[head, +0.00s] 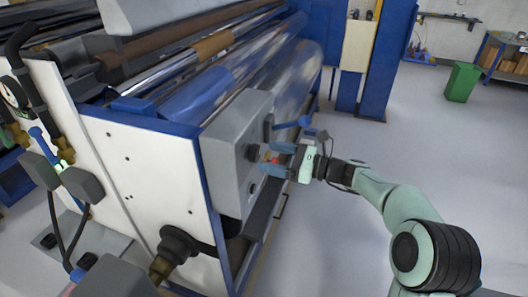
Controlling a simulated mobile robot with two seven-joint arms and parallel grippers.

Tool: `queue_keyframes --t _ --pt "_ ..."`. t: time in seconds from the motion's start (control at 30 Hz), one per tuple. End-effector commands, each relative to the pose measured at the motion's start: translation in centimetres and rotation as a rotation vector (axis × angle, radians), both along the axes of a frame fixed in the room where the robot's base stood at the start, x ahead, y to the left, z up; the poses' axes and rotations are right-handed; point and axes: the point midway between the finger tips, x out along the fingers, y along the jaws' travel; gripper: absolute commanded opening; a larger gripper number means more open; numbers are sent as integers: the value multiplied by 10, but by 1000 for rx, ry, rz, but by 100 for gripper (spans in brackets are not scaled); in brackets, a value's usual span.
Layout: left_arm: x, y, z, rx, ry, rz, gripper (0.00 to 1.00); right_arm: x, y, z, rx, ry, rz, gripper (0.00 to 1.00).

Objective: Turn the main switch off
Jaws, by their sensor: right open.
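A grey control box (227,152) is mounted on the near corner of the white and blue roller machine. Its right-hand face carries dark knobs, one of them a black knob (253,153). A small red part (274,160), which looks like the main switch, shows at this face between my right gripper's fingers. My right gripper (275,161) is open, with its two blue fingers pointing left at the face, one above and one below the red part. The fingers partly hide it, so I cannot tell whether they touch it or how it is turned. My left gripper is not in view.
Metal rollers (240,75) run back along the machine. A pressure gauge (13,92) and a blue lever (42,145) are at the left. A green bin (461,82) and a shelf with boxes (507,60) stand far right. The grey floor (440,150) on the right is clear.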

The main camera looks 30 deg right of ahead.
Motion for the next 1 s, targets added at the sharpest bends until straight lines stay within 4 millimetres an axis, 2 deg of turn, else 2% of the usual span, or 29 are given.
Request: queue_keyframes --t 0.2,0.57,0.73,1.0 --pt "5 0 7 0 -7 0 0 19 16 1 -1 -2 1 80" --pt "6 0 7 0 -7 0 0 22 19 0 -1 -1 0 80" --pt "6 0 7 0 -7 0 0 22 19 0 -1 0 0 24" --pt "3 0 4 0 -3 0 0 22 19 -1 -13 -10 0 23"
